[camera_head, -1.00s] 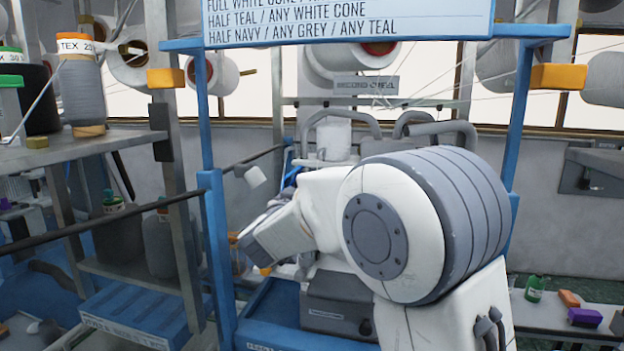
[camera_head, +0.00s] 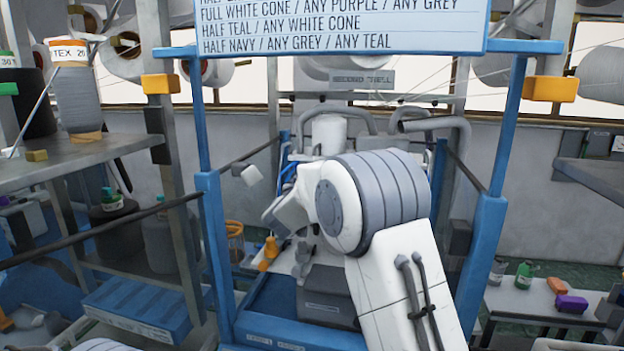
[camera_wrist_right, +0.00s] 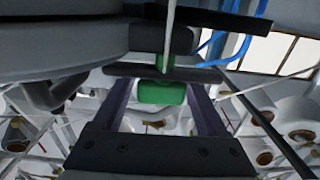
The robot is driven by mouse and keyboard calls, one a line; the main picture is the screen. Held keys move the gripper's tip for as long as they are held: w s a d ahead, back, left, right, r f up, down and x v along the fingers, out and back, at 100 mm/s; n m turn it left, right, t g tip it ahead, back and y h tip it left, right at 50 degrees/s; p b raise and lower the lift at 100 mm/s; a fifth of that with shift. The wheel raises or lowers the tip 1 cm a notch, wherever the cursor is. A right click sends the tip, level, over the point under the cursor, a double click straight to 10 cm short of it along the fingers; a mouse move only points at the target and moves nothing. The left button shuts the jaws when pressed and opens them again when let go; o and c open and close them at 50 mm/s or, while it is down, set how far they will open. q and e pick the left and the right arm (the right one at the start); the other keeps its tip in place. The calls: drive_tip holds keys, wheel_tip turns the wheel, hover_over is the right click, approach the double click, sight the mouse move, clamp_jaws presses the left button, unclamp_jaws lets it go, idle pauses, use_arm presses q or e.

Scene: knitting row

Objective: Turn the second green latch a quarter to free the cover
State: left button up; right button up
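A green latch (camera_wrist_right: 160,92) shows in the right wrist view under a dark block, with a thin pale rod crossing in front of its upper part. My right gripper (camera_wrist_right: 161,90) is open, with one dark finger on each side of the latch. Narrow gaps seem to separate the fingers from it. In the head view my right arm reaches into the blue-framed machine (camera_head: 210,240); its fingers and the latch cannot be made out there. The cover cannot be told apart clearly. My left gripper is out of view.
Blue posts stand on both sides of my right arm, under a printed sign (camera_head: 340,28). A shelf (camera_head: 75,155) with yarn cones is at left. A bench (camera_head: 540,310) with small bottles and coloured blocks is at right. Blue cables (camera_wrist_right: 235,35) run near the right gripper.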

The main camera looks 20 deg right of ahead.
clamp_jaws()
drive_tip(key=shift+s+d+m+g+h+p, duration=0.15)
drive_tip(key=shift+s+m+g+h+p, duration=0.05)
drive_tip(key=shift+m+g+h+p, duration=0.95)
drive_tip(key=shift+s+d+m+g+h+p, duration=0.2)
drive_tip(key=shift+m+g+h+p, duration=0.7)
drive_tip(key=shift+g+p, duration=0.4)
drive_tip(key=shift+s+d+m+g+h+p, duration=0.1)
drive_tip(key=shift+s+m+g+h+p, duration=0.1)
drive_tip(key=shift+m+g+h+p, duration=0.9)
drive_tip(key=shift+o, duration=1.6)
unclamp_jaws()
